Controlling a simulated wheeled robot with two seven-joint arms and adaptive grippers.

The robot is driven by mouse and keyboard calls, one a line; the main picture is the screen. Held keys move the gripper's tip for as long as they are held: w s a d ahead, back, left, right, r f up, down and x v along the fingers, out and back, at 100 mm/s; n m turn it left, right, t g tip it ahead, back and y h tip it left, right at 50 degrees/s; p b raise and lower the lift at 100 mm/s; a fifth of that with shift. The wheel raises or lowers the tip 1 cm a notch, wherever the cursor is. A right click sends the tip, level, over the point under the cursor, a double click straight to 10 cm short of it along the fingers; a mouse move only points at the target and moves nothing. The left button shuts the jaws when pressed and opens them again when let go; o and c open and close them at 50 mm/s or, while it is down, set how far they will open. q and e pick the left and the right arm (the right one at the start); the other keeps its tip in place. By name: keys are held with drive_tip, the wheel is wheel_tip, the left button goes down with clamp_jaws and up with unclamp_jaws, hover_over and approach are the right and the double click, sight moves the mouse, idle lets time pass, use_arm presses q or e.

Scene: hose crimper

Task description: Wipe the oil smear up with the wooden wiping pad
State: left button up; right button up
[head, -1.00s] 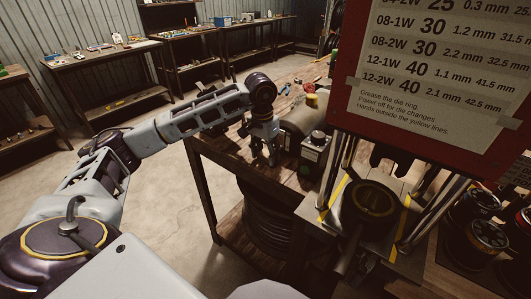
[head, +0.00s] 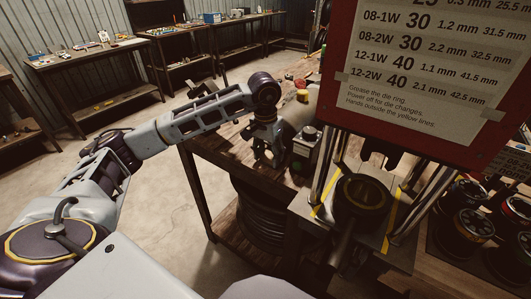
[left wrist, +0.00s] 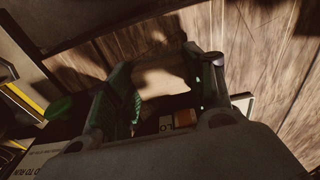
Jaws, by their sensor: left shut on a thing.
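My left gripper (head: 268,158) is over the wooden workbench (head: 229,146), just left of a control box. In the left wrist view its green-padded fingers (left wrist: 162,92) are shut on a pale wooden block, the wiping pad (left wrist: 163,78). The pad cannot be made out in the head view. The bench planks fill the upper part of the left wrist view, with dark patches on them. I cannot tell whether any patch is the oil smear or shadow. My right gripper is not in view.
The control box (head: 303,154) and a grey cylinder (head: 296,118) stand close right of the gripper. The crimper (head: 362,196) with its red-framed sign (head: 420,75) stands further right. Dark cans (head: 470,228) stand at the far right. Open floor (head: 165,215) lies left of the bench.

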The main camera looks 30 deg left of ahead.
use_arm(q)
drive_tip(key=shift+s+d, duration=0.1)
drive_tip(key=shift+d, duration=0.5)
drive_tip(key=shift+a, duration=0.2)
drive_tip(key=shift+w+a+b, duration=0.15)
drive_tip(key=shift+a+b, duration=0.2)
drive_tip(key=shift+a, duration=0.95)
drive_tip(key=shift+w+a+b, duration=0.1)
drive_tip(key=shift+a+b, duration=0.25)
drive_tip(key=shift+a, duration=0.95)
wheel_tip(320, 180, up, 8)
drive_tip(key=p, duration=0.4)
drive_tip(key=shift+p, duration=0.4)
